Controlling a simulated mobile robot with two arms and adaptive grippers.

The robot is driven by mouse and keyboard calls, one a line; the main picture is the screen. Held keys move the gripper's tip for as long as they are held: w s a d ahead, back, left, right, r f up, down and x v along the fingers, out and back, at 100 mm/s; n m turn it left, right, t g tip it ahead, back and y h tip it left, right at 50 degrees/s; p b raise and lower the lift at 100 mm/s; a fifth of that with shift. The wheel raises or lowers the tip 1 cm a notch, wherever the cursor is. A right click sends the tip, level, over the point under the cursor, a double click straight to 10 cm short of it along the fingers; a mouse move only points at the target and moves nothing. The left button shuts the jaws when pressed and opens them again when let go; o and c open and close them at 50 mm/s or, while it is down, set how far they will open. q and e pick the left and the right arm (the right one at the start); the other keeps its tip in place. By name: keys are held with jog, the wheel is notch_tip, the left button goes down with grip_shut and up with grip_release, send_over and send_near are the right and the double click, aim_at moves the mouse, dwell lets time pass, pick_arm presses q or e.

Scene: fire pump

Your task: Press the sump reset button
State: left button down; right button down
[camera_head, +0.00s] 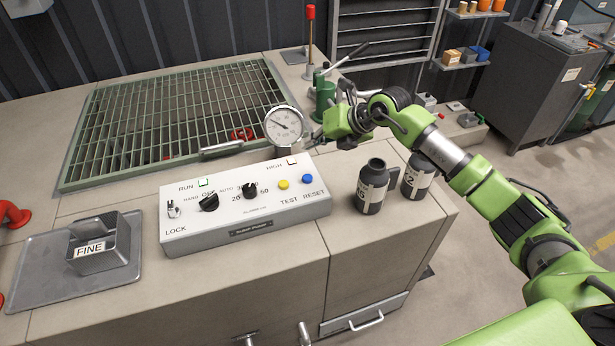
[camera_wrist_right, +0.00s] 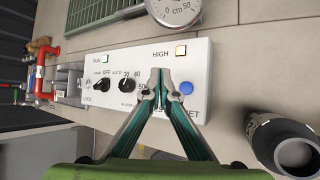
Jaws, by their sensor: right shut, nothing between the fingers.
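The white control box (camera_head: 245,222) sits on the counter. Its blue RESET button (camera_head: 307,178) is at the right end of the panel, beside the yellow TEST button (camera_head: 283,184). My right gripper (camera_head: 317,135) is small and partly hidden in the head view, beyond the box near the gauge. In the right wrist view its fingers (camera_wrist_right: 160,85) are shut and empty over the panel. The blue button (camera_wrist_right: 186,88) shows just right of the fingertips there, with no contact visible. The yellow button is hidden behind the fingers. My left gripper is not in view.
A round gauge (camera_head: 284,127) stands behind the box. Two dark bottles (camera_head: 371,187) (camera_head: 417,175) stand to its right. A metal tray (camera_head: 45,262) with a FINE holder lies left. A green grating (camera_head: 170,125) covers the opening behind. The panel also has knobs and a LOCK switch.

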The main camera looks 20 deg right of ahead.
jog(key=b, duration=0.5)
send_over(304, 175)
jog(key=s+d, duration=0.1)
jog(key=f, duration=0.7)
jog(key=shift+s+d+f, duration=0.15)
jog(key=shift+s+f, duration=0.05)
jog(key=shift+f, duration=0.2)
jog(key=shift+f+b, duration=0.45)
jog(key=shift+f, duration=0.45)
jog(key=shift+f+b, duration=0.55)
jog(key=shift+b, duration=0.05)
dwell(0.5)
jog(key=shift+r, duration=0.1)
jog(key=shift+r+p, duration=0.75)
jog(key=shift+r, duration=0.15)
